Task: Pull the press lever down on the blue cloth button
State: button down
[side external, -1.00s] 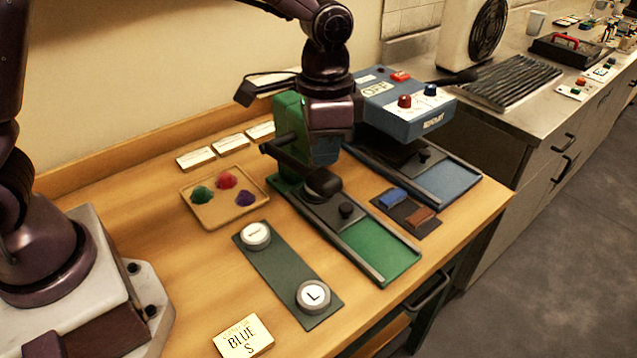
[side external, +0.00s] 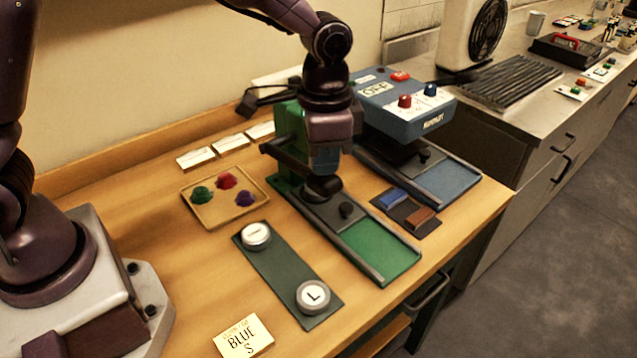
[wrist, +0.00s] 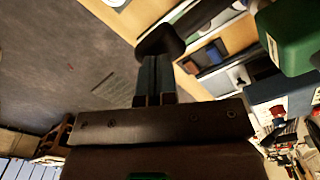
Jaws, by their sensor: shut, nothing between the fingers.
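The green press (side external: 288,118) stands mid-table, partly hidden behind my gripper. Its dark lever bar (side external: 284,155) slants towards the front; its outer end is hard to tell apart from the dark parts near my fingers. In the wrist view a thick dark handle end (wrist: 160,41) lies just past my fingertips, beside the green press body (wrist: 292,38). My gripper (side external: 324,172) is shut and empty, pointing down at the press; its fingers also show in the wrist view (wrist: 157,62). Whether they touch the handle is unclear. I cannot see a blue cloth button in the press.
A blue machine (side external: 405,105) with knobs stands close behind on the right. A tray (side external: 250,208) of coloured cloth pieces, a dark strip (side external: 283,268) with two round white pieces, and a "BLUE S" card (side external: 243,336) lie to the left and front. Blue and brown blocks (side external: 405,208) sit right.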

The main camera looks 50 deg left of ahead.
aim_at(325, 181)
jog(key=shift+f, duration=2.05)
jog(key=shift+a+f, duration=0.15)
jog(key=shift+f, duration=1.2)
jog(key=shift+f, duration=0.15)
jog(key=shift+a+f, duration=0.2)
jog(key=shift+f, duration=0.4)
jog(key=shift+a+f, duration=0.2)
jog(key=shift+f, duration=0.4)
jog(key=shift+a+f, duration=0.15)
jog(key=shift+f, duration=0.35)
